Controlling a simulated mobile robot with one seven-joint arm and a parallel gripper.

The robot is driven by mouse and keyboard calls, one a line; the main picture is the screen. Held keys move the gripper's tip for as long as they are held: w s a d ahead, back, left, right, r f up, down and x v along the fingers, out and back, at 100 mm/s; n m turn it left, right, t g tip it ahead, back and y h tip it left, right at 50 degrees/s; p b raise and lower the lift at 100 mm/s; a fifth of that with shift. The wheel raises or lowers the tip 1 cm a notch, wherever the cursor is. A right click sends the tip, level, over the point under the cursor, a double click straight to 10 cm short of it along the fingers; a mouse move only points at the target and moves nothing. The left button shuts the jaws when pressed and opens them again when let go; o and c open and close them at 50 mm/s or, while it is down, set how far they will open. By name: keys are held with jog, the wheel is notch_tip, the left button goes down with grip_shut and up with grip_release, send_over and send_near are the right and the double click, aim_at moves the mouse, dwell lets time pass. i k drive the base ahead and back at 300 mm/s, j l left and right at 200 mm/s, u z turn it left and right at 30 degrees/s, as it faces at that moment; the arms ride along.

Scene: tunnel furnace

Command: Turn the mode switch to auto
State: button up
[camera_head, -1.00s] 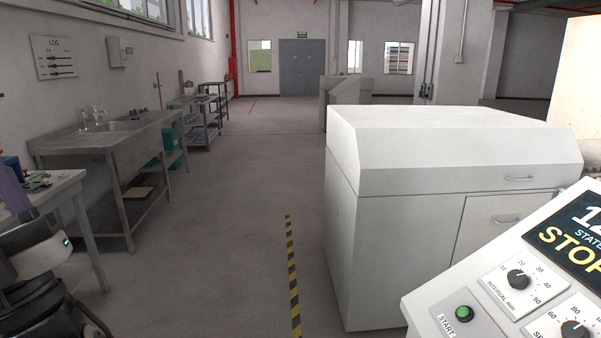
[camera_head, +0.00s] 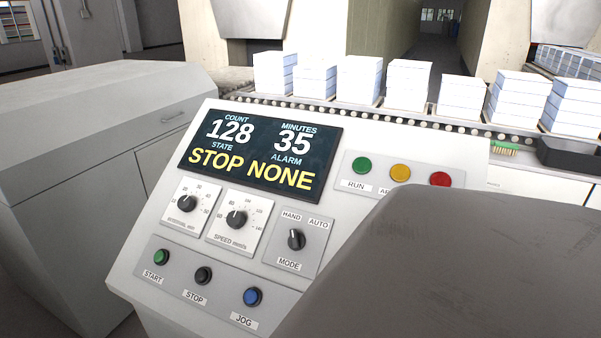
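The mode switch (camera_head: 296,239) is a black rotary knob on a grey plate marked MODE, with HAND at upper left and AUTO at upper right. Its pointer looks turned up and to the left, toward HAND. It sits on the sloped white control panel (camera_head: 140,245), right of the speed dial (camera_head: 237,218). The display (camera_head: 260,152) reads count 128, minutes 35, state STOP, alarm NONE. My gripper is not in view. A large dark grey shape fills the lower right and covers part of the panel; I cannot tell what it is.
Start (camera_head: 161,257), stop (camera_head: 203,275) and jog (camera_head: 252,296) buttons line the panel's lower edge. Green, amber and red lamps (camera_head: 400,173) sit upper right. A roller conveyor (camera_head: 430,122) with white stacks runs behind. A white cabinet (camera_head: 60,170) stands left.

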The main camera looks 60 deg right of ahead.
aim_at(295, 242)
jog(key=z, duration=1.5)
jog(key=k+l+u, duration=0.15)
jog(key=k+l, duration=0.15)
jog(key=l+u, duration=0.1)
jog(key=l, duration=0.3)
jog(key=i+l, duration=0.15)
jog(key=l, duration=0.15)
